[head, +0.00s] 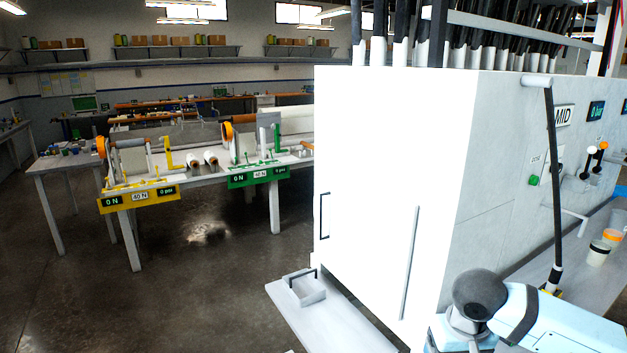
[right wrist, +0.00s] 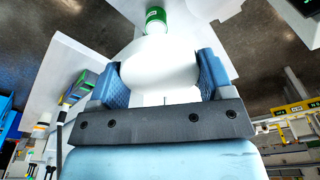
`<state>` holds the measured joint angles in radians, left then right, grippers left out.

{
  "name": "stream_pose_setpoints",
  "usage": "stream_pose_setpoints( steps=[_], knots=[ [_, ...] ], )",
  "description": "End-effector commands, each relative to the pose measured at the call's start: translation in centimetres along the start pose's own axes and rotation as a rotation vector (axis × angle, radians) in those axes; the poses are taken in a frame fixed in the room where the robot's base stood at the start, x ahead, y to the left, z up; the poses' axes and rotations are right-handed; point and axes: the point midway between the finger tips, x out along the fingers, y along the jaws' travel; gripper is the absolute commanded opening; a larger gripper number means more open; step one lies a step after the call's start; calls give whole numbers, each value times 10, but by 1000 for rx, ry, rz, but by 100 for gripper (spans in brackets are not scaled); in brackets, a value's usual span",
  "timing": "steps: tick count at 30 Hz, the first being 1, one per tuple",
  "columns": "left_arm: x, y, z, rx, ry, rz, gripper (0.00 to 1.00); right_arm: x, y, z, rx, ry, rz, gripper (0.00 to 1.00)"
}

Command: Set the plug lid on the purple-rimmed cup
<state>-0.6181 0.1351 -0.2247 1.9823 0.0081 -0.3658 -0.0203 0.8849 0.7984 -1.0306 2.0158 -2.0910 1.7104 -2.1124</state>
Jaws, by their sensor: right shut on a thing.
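In the right wrist view my right gripper (right wrist: 160,75) has its blue finger pads closed on both sides of a smooth white rounded thing (right wrist: 165,48), which I take for the plug lid. Its underside and full outline are hidden. In the head view only my right arm shows at the lower right; its gripper is out of the picture. I cannot pick out a purple-rimmed cup. A black-rimmed cup (head: 598,255) and an orange-rimmed cup (head: 612,237) stand on the bench at the right edge. My left gripper is not in view.
A green-banded white container (right wrist: 156,18) lies beyond the held thing. Floor at left is clear.

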Motion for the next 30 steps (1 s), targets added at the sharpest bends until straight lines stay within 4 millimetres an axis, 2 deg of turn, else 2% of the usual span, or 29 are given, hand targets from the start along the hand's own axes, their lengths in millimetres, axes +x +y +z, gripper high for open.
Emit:
stream_pose_setpoints(
  steps=[1, 3, 9, 30],
  knots=[
    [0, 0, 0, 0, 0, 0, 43, 12, 0, 12, -1, -7, 1, 48],
    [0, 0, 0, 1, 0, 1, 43, 24, 0, 23, 0, -5, 0, 48],
    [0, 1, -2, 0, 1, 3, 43, 40, 0, 42, -1, 0, 0, 48],
    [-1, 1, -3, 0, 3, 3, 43, 40, 0, 42, -1, 2, 1, 48]
  ],
)
